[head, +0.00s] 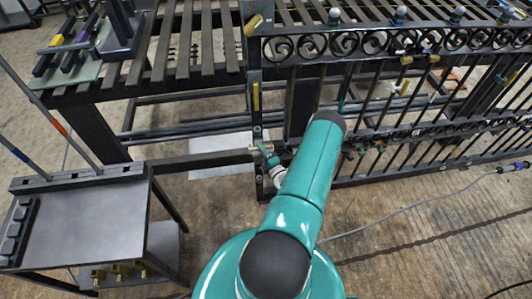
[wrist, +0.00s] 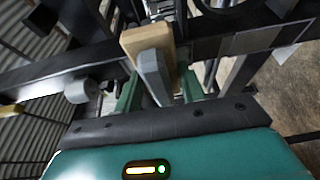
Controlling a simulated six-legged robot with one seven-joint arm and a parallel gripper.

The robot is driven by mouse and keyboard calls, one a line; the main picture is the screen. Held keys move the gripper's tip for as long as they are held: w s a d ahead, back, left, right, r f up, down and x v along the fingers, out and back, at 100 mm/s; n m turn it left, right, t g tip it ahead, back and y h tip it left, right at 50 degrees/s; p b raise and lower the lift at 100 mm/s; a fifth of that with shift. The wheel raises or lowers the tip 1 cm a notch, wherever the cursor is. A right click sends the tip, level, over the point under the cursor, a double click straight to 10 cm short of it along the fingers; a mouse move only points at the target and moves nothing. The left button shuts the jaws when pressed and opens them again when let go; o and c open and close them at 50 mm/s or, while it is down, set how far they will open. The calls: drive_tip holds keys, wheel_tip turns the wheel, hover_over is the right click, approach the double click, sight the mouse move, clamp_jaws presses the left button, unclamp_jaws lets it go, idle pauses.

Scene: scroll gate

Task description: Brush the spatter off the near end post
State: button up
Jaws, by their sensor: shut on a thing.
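The scroll gate's near end post (head: 256,122) is a dark upright bar left of the scroll panel. My gripper (head: 268,155) is low beside this post, at the end of my teal arm. In the wrist view, my gripper (wrist: 158,88) has its green fingers shut on a brush with a pale wooden block (wrist: 136,40) and a grey part (wrist: 153,75). The block lies close to a dark bar (wrist: 205,48); I cannot tell whether they touch. The brush's bristles are hidden. I cannot make out spatter clearly.
The scroll panel (head: 375,42) runs right, with several clamps. A slatted bench (head: 185,45) stands behind left. A grey side table (head: 95,222) stands front left. A pale sheet (head: 215,158) lies on the floor. A cable (head: 400,210) crosses the floor at right.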

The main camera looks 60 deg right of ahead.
sight(250, 150)
drive_tip(key=shift+w+a+r, duration=0.1)
drive_tip(key=shift+w+a, duration=0.6)
drive_tip(key=shift+w, duration=0.2)
drive_tip(key=shift+w+a+r, duration=0.1)
drive_tip(key=shift+w+a, duration=0.6)
drive_tip(key=shift+w, duration=0.15)
drive_tip(key=shift+s+a+r, duration=0.1)
drive_tip(key=shift+s+r, duration=0.05)
drive_tip(key=shift+r, duration=0.55)
drive_tip(key=shift+s+d, duration=2.2)
drive_tip(key=shift+s, duration=0.2)
drive_tip(key=s+a, duration=0.4)
drive_tip(key=shift+a, duration=0.3)
drive_tip(key=shift+s+a, duration=0.95)
drive_tip(key=shift+a, duration=0.2)
